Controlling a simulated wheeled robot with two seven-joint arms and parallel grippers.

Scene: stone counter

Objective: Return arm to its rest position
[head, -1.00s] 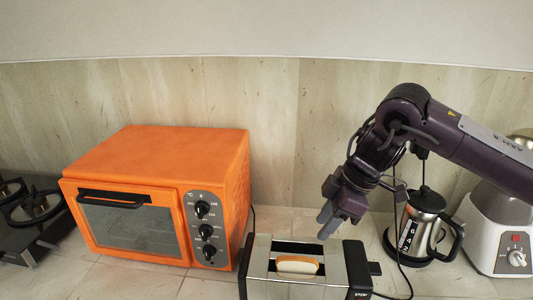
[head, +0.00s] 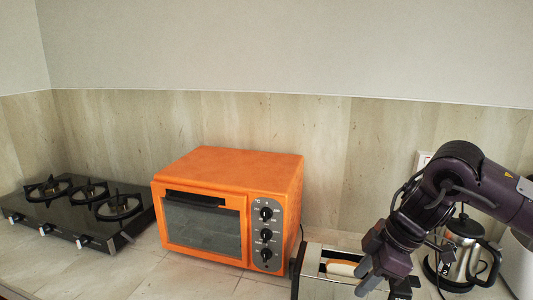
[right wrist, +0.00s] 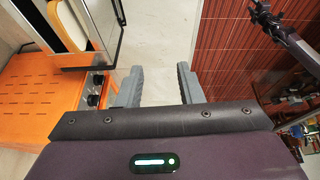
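My right arm comes in from the right in the head view, purple and bent downward. Its gripper (head: 383,284) hangs low at the right, in front of the right part of the toaster (head: 313,288). In the right wrist view the two grey fingers of this gripper (right wrist: 159,88) stand apart with nothing between them. A slice of bread (head: 342,268) sits in the toaster's slot, partly hidden by the gripper. My left arm and gripper are not in view.
An orange toaster oven (head: 228,168) stands left of the toaster. A black gas stove (head: 80,215) is at the far left. A steel kettle (head: 462,250) stands behind my right arm. The counter (head: 185,282) in front of the oven is clear.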

